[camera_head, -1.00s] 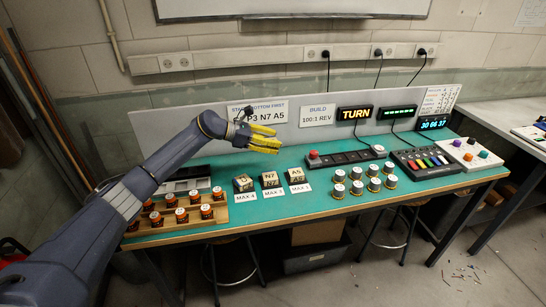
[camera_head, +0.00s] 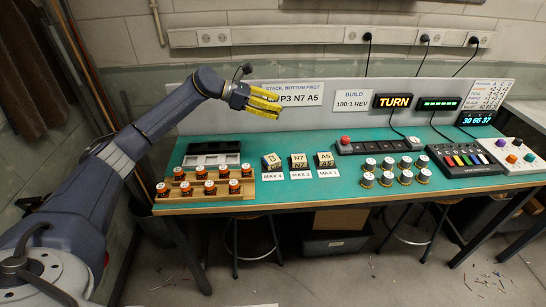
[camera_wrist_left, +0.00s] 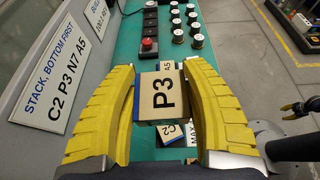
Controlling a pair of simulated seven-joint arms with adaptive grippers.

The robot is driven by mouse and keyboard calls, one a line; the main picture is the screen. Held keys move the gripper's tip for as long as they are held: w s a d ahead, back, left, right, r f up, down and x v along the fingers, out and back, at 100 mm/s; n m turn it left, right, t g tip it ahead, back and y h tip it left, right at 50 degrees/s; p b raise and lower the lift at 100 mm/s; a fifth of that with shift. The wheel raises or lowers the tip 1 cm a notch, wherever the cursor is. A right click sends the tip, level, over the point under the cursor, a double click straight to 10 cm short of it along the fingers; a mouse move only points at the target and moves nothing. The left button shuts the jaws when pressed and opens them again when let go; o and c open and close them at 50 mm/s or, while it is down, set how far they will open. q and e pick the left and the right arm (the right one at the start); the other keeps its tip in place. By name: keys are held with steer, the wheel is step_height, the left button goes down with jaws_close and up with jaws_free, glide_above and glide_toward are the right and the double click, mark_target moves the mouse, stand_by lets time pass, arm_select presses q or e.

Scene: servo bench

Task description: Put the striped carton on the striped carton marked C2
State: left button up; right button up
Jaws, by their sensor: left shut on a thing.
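My left gripper (camera_head: 265,103) is shut on a tan carton marked P3 (camera_wrist_left: 161,94), seen between its yellow fingers in the left wrist view. In the head view the fingers hide this carton. The carton marked C2 (camera_head: 271,162) stands on the bench behind the MAX 4 card, below the gripper and slightly to its right. The C2 carton also shows in the left wrist view (camera_wrist_left: 170,131), partly covered by the held carton. A dark shape with a yellowish tip at the right of the wrist view looks like my right gripper (camera_wrist_left: 288,106); its jaws are unclear.
Cartons marked N7 (camera_head: 298,161) and A5 (camera_head: 324,160) stand right of C2. A wooden rack of orange-and-black cylinders (camera_head: 207,190) is in front left, with a grey tray (camera_head: 212,148) behind it. A sign panel (camera_head: 300,93) runs along the bench's back edge.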

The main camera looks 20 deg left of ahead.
mark_target(274, 159)
arm_select(q)
steer(key=f, duration=1.9)
steer(key=shift+s+d+f, duration=0.2)
steer(key=shift+f, duration=0.1)
steer(key=shift+f, duration=0.1)
steer(key=o, duration=1.1)
steer(key=shift+g, duration=0.3)
steer(key=shift+o, duration=0.2)
steer(key=v, duration=1.2)
